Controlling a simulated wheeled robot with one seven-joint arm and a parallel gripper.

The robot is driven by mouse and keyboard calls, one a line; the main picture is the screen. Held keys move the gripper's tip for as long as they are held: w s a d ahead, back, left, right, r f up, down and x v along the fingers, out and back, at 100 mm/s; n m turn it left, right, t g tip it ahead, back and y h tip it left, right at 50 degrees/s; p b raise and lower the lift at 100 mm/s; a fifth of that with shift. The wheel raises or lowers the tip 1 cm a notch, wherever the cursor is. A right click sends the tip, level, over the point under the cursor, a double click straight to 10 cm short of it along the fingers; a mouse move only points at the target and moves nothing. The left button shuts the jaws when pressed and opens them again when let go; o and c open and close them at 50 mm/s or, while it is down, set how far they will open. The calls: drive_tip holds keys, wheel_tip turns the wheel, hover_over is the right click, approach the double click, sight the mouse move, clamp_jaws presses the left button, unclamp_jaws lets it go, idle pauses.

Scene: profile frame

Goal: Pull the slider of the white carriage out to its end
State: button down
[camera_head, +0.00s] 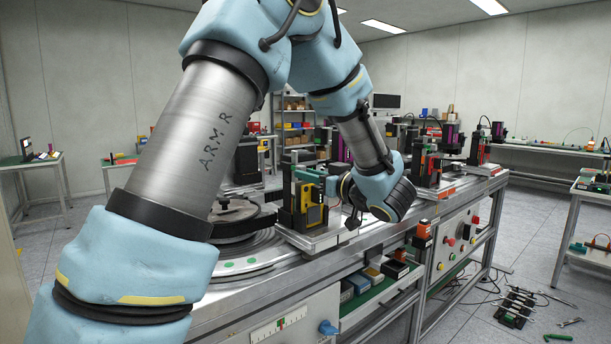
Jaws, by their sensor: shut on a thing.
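The white carriage (312,240) sits on the metal line at the middle of the view, with a black, yellow and green fixture (303,205) standing on it. My gripper (333,187) is at the upper right side of this fixture, at the end of my bent blue-and-grey arm. It is shut on a small part there, which appears to be the slider. The fingertips and the held part are small and partly hidden by my wrist, so how far the slider is out cannot be told.
A round turntable (240,255) lies left of the carriage, partly behind my arm. More fixtures (430,170) stand farther along the line. Below are a green shelf with boxes (365,283) and a button panel (455,240). Tools (515,305) and cables lie on the floor at right.

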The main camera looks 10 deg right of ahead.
drive_tip(key=c, duration=0.7)
unclamp_jaws()
drive_tip(key=shift+s, duration=0.1)
drive_tip(key=b+v, duration=0.3)
drive_tip(key=v, duration=0.8)
drive_tip(key=shift+d, duration=0.1)
